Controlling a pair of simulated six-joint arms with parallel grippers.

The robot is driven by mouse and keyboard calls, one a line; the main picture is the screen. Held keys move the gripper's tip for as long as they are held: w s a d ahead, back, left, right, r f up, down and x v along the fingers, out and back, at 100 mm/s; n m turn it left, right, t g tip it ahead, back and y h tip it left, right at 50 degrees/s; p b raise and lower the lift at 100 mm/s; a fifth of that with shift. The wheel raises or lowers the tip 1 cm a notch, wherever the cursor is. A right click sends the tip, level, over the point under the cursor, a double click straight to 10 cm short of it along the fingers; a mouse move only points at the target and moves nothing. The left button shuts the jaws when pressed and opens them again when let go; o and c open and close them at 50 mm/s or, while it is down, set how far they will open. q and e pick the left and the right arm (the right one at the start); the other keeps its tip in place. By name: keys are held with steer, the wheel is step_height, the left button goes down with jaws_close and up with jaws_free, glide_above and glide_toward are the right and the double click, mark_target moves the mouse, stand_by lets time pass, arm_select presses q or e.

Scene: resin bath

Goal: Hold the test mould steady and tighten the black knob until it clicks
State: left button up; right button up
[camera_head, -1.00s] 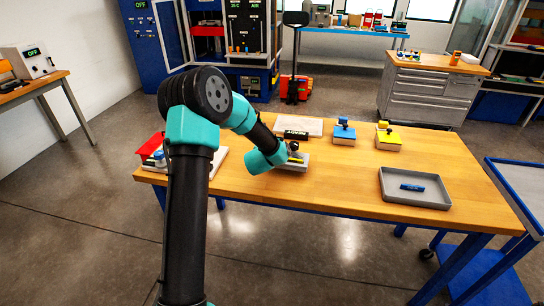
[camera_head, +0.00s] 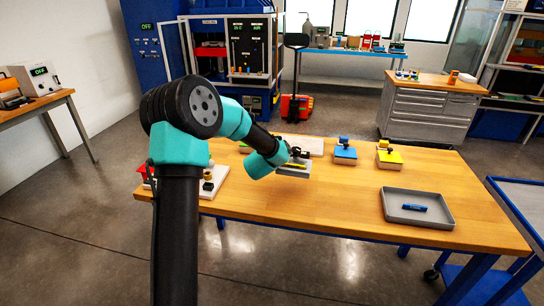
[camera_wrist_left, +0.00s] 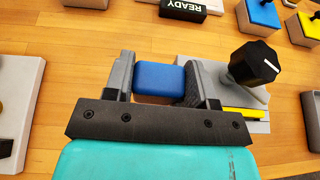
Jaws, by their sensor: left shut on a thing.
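The test mould (camera_head: 292,171) is a pale grey block with a yellow strip on the table. In the left wrist view its grey base (camera_wrist_left: 252,125) lies beyond and to the right of my fingers. Its black knob (camera_wrist_left: 254,63), with a white mark, stands at the base's right side. My left gripper (camera_wrist_left: 160,82) is shut on a blue block (camera_wrist_left: 158,74) with a brownish lower face, between the two grey fingers. Whether this block is joined to the mould cannot be told. In the head view the left gripper (camera_head: 286,158) partly hides the mould. My right gripper is not in view.
A blue box (camera_head: 345,155) and a yellow box (camera_head: 389,160) stand right of the mould. A grey tray (camera_head: 447,222) holding a blue item is further right. A black READY display (camera_wrist_left: 183,6) lies beyond the mould. The table's front middle is clear.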

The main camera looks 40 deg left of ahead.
arm_select(q)
step_height(320, 180, down, 9)
steer(key=shift+r, duration=0.1)
steer(key=shift+f, duration=0.6)
stand_by(1.1)
